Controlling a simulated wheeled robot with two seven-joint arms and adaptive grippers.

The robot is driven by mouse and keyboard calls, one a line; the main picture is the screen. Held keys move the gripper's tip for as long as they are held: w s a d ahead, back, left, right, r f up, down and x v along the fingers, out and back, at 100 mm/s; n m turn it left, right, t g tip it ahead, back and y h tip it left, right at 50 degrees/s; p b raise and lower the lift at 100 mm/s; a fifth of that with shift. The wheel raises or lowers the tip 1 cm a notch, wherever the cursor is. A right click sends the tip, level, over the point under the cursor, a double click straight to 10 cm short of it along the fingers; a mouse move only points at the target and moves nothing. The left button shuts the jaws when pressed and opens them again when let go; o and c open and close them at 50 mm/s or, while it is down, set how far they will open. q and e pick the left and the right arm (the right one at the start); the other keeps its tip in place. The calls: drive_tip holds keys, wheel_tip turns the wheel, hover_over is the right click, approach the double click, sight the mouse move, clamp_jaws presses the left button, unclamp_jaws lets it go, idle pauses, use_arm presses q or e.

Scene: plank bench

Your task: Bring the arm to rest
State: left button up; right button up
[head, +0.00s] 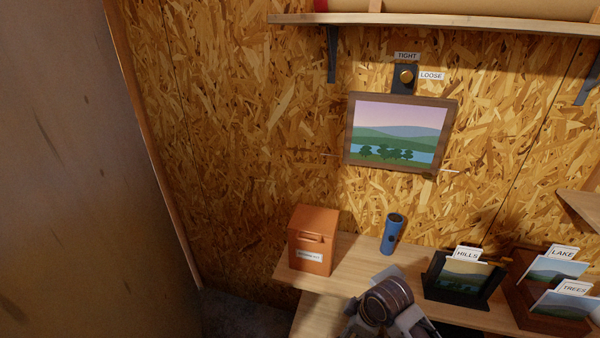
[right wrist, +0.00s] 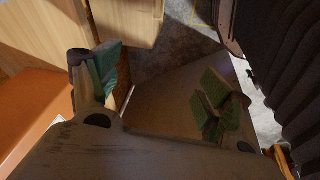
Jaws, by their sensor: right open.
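My right gripper (right wrist: 160,85) shows in the right wrist view with its two green-padded fingers spread wide apart. Nothing is between them. In the head view, part of my arm shows low in the middle, in front of the bench (head: 345,252); its fingertips cannot be made out there. My left gripper is in neither view.
An orange box (head: 312,240) stands at the bench's left end, with a blue flashlight (head: 391,235) to its right. A black HILLS holder (head: 461,283) and a brown LAKE and TREES rack (head: 524,302) stand farther right. A framed picture (head: 400,131) hangs on the wall below a knob (head: 405,76) and shelf (head: 440,23).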

drive_tip(key=s+d+m+t+h, duration=0.1)
drive_tip(key=s+d+m+h, duration=0.1)
drive_tip(key=s+d+m, duration=0.75)
drive_tip(key=s+f+g, duration=0.1)
drive_tip(key=s+f, duration=0.2)
drive_tip(key=f, duration=2.9)
drive_tip(key=s+d+f, duration=0.1)
drive_tip(key=s+f, duration=0.9)
drive_tip(key=s, duration=0.1)
drive_tip(key=s+d+f+g, duration=0.1)
drive_tip(key=s+d+f, duration=0.1)
drive_tip(key=s+f, duration=0.8)
drive_tip(key=shift+s+d+g, duration=0.25)
drive_tip(key=shift+s+g, duration=0.05)
drive_tip(key=shift+s, duration=0.55)
drive_tip(key=shift+f+m, duration=0.1)
drive_tip(key=shift+m, duration=0.15)
